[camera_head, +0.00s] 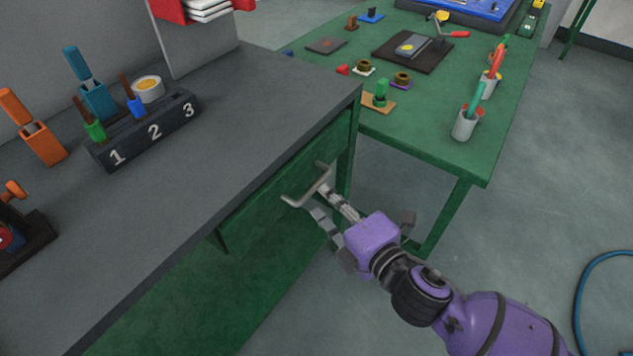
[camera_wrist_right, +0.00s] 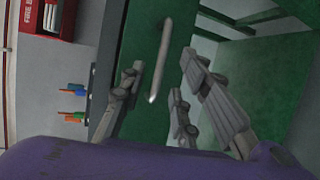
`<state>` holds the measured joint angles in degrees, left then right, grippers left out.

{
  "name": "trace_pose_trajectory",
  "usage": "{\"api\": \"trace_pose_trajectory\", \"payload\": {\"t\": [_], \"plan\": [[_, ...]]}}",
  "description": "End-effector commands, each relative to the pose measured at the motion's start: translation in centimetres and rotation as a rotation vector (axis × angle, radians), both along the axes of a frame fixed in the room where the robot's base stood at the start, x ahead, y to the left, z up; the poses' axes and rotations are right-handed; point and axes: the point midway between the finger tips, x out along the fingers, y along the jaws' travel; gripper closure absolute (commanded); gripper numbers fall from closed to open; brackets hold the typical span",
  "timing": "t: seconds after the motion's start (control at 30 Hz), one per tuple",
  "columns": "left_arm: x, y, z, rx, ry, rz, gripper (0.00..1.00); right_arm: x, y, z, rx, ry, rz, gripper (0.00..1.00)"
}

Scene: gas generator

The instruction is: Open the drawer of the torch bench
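The torch bench (camera_head: 262,100) has a dark grey top and green sides. Its green drawer front (camera_head: 262,197) lies under the top's edge, with no clear gap showing. A grey bar handle (camera_head: 308,190) sticks out from the front; it also shows in the right wrist view (camera_wrist_right: 160,62). My right gripper (camera_head: 321,201) is purple with grey fingers and reaches the handle from the lower right. In the wrist view its fingers (camera_wrist_right: 157,92) are spread, with the handle in the space between them. I cannot tell whether they touch it. My left gripper is out of view.
A numbered block (camera_head: 145,130) with small tools stands on the bench top, near orange and teal-handled tools. A green table (camera_head: 440,130) with cups and parts adjoins behind. Free floor (camera_head: 545,220) lies to the right, with a blue hose (camera_head: 580,285).

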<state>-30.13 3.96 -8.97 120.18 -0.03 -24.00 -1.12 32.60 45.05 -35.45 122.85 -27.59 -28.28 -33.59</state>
Motion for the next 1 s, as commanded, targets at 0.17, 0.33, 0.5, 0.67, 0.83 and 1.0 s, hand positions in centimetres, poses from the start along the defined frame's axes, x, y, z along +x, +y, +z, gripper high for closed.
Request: {"api": "trace_pose_trajectory", "payload": {"t": [0.17,0.33,0.5,0.67,0.83,1.0], "plan": [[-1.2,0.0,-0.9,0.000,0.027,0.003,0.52,2.7,1.6,-0.6,0.001,-0.001,-0.001,0.71],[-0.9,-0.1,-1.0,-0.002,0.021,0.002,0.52,4.5,2.7,-1.0,0.003,0.002,-0.002,0.71],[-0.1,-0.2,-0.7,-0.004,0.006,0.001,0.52,5.2,3.1,-1.2,0.003,0.003,-0.002,0.71],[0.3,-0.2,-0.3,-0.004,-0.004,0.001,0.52,5.3,3.1,-1.2,0.004,0.003,-0.002,0.71],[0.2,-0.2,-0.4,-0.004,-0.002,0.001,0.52,5.2,3.1,-1.2,0.004,0.003,-0.002,0.84],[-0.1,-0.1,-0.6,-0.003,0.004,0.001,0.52,5.2,3.1,-1.2,0.004,0.003,-0.002,1.00]]}}
